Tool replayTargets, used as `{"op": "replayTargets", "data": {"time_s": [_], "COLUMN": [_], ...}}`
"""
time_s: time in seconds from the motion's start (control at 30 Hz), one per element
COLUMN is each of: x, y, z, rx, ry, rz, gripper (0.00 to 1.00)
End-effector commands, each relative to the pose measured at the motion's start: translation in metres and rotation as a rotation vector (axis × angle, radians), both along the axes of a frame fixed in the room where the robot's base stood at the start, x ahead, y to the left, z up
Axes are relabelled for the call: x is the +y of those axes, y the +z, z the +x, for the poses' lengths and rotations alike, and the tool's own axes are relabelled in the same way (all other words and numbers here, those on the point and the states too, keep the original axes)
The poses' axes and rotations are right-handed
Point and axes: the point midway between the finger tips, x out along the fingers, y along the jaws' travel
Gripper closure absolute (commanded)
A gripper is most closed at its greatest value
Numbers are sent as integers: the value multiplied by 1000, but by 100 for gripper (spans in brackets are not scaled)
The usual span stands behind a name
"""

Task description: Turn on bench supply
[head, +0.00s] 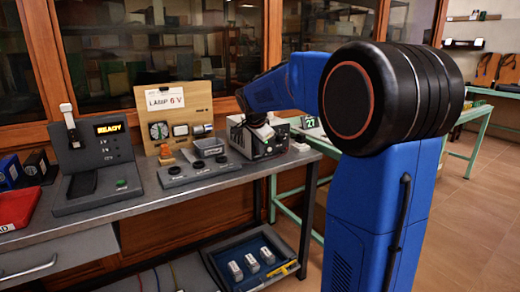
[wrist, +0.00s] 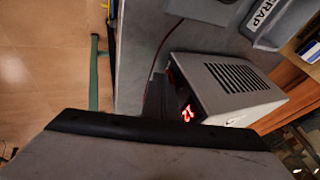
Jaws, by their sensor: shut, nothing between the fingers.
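The bench supply (head: 240,137) is a light grey box with a dark front, standing on the right part of the grey bench. In the wrist view the bench supply (wrist: 232,90) shows a slotted vent, and red digits glow on its front; I cannot read them fully. My gripper (head: 262,133) is shut and empty, right at the supply's front. It hides part of that front in the head view. In the wrist view my own wrist covers the lower part, and the switch cannot be made out. I cannot tell whether the fingers touch the supply.
A wooden lamp board (head: 184,108) labelled "LAMP 6 V" stands left of the supply. A low grey panel with black knobs (head: 205,168) lies in front of it. A dark console with a "READY" display (head: 110,128) is farther left. A scrap bin (wrist: 275,22) shows in the wrist view.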

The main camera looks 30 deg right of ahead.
Motion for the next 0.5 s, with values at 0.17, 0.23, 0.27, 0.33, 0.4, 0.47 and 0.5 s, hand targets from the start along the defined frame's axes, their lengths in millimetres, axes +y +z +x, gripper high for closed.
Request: {"op": "replayTargets", "data": {"time_s": [0.17, 0.23, 0.27, 0.33, 0.4, 0.47, 0.5], "x": [0, 0, 0, 0, 0, 0, 0], "y": [5, 8, 9, 12, 14, 16, 16], "z": [0, 0, 0, 0, 0, 0, 0], "rx": [0, 0, 0, 0, -1, -1, -1], "ry": [0, 0, 0, 0, 0, 0, 0], "rz": [0, 0, 0, 0, 0, 0, 0], "gripper": [100, 100, 100, 100, 100, 100, 100]}}
